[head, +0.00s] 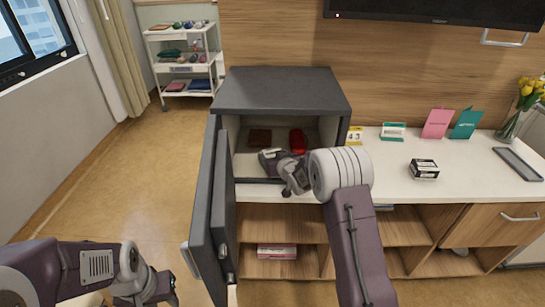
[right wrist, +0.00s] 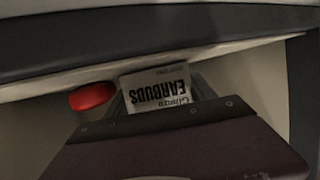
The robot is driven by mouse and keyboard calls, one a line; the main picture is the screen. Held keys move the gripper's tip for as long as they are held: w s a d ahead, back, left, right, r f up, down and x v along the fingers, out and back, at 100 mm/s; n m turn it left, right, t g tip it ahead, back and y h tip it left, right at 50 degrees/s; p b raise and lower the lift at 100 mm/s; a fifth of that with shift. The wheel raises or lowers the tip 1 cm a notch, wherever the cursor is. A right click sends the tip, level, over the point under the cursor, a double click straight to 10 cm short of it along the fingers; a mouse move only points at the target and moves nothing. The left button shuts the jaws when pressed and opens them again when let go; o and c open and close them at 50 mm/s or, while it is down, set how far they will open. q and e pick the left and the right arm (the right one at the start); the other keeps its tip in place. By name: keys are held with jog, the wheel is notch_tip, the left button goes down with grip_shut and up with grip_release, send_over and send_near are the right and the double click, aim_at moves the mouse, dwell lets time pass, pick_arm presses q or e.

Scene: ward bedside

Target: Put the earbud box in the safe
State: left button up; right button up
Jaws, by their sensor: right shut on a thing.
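The dark grey safe (head: 283,92) stands on the white counter with its door (head: 209,215) swung open to the left. My right gripper (head: 272,160) reaches into the safe's opening. It is shut on the earbud box (right wrist: 157,90), a pale box with dark "EARBUDS" lettering, upside down in the right wrist view. The gripper (right wrist: 165,108) hides part of the box there, and the box cannot be made out in the head view. Whether it touches the safe floor I cannot tell. My left gripper (head: 162,292) is low at the left, its fingers unclear.
A brown item (head: 259,138) and a red item (head: 298,141) are inside the safe. The red one (right wrist: 91,97) is left of the earbud box in the right wrist view. A black-and-white box (head: 424,169) and cards (head: 437,123) stand on the counter, right of my right arm.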

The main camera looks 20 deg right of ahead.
jog(key=o, duration=1.4)
jog(key=shift+f, duration=0.2)
jog(key=shift+r, duration=0.25)
jog(key=shift+s+r, duration=0.1)
jog(key=shift+s, duration=0.05)
jog(key=p+v, duration=0.1)
jog(key=v, duration=1)
jog(key=shift+s+d+r+p, duration=0.1)
jog(key=shift+s+p, duration=0.2)
